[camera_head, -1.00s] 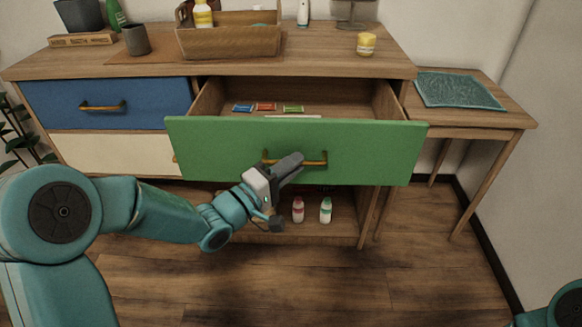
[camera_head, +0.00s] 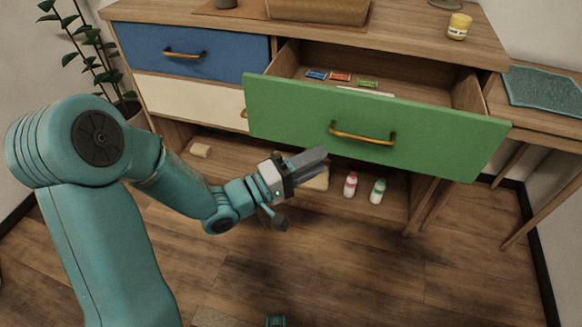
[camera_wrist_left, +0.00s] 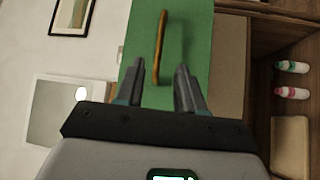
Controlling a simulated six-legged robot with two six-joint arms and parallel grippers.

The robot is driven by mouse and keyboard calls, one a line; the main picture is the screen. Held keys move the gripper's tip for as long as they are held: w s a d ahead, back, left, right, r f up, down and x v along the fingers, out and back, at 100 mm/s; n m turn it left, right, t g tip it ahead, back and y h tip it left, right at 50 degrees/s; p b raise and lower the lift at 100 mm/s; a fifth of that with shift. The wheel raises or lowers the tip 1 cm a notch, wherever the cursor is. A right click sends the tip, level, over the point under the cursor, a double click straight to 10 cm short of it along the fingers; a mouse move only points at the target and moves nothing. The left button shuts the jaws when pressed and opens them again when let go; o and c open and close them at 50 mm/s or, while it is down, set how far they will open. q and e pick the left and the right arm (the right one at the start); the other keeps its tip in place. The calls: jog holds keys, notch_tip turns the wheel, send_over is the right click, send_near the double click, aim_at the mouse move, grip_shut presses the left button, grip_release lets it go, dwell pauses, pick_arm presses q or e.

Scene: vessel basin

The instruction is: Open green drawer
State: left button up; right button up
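The green drawer (camera_head: 376,126) is pulled well out of the cabinet, and its inside shows behind the front panel. Its brass bar handle (camera_head: 362,136) is bare in the head view. My left gripper (camera_head: 302,188) is open and empty, below and left of the handle and apart from it. In the left wrist view, the two fingers (camera_wrist_left: 159,67) are spread, with the handle (camera_wrist_left: 160,45) and green front (camera_wrist_left: 200,40) beyond them.
Several small coloured packets (camera_head: 341,77) lie in the drawer. The blue drawer (camera_head: 190,52) and cream drawer (camera_head: 190,97) are shut. Two bottles (camera_head: 364,188) stand on the low shelf.

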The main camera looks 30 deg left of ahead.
pick_arm(q)
jog(key=p+v, duration=0.2)
jog(key=v, duration=0.3)
jog(key=shift+s+a+p, duration=0.15)
jog(key=shift+s+p, duration=0.1)
jog(key=shift+p, duration=0.1)
